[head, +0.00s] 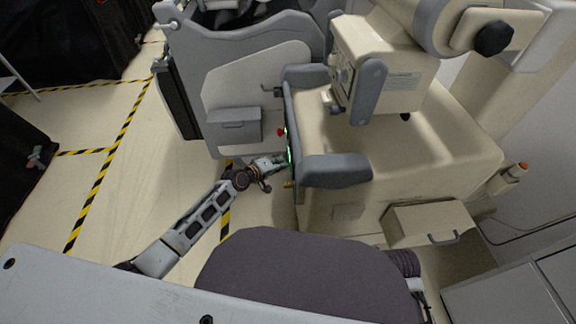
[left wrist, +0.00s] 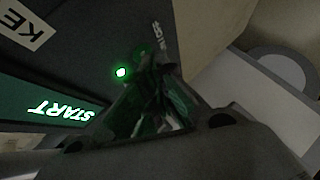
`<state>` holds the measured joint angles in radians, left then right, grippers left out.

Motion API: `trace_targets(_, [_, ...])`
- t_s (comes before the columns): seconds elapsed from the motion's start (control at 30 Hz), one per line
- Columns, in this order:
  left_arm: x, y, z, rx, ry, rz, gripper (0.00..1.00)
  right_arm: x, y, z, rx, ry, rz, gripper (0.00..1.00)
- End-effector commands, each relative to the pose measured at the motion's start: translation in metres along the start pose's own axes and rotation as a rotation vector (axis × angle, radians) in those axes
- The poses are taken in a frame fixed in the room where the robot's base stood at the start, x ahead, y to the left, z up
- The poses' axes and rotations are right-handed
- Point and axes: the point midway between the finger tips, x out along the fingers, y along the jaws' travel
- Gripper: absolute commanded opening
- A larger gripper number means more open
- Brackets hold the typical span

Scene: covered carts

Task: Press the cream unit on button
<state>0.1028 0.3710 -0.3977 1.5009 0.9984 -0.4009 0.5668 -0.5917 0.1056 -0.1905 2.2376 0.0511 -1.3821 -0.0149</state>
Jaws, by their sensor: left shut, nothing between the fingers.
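The cream unit (head: 440,130) stands right of centre in the head view, with grey bumpers and a dark panel on its left-facing side. A green glow (head: 289,150) shows on that panel, beside a red knob (head: 281,132). My left gripper (head: 284,160) is shut and empty, with its tips close at the panel. In the left wrist view, the left gripper (left wrist: 150,75) points at the dark panel. A lit green button or lamp (left wrist: 121,72) is just left of its tips, and a green START label (left wrist: 66,111) is at the left. I cannot tell whether the tips touch. My right gripper is not visible.
A grey unit (head: 240,80) stands behind and left of the cream one, close to my left gripper. A drawer-like box (head: 432,222) sticks out at the cream unit's lower front. Open floor (head: 110,200) with yellow-black tape lies to the left.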

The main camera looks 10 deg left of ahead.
Motion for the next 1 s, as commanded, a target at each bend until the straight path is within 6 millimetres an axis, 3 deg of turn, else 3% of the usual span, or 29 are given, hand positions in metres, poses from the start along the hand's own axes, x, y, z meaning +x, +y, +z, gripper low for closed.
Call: trace_targets(1.0, [-0.012,-0.009,-0.008,0.000,0.000,0.000,0.00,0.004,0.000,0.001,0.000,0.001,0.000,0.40])
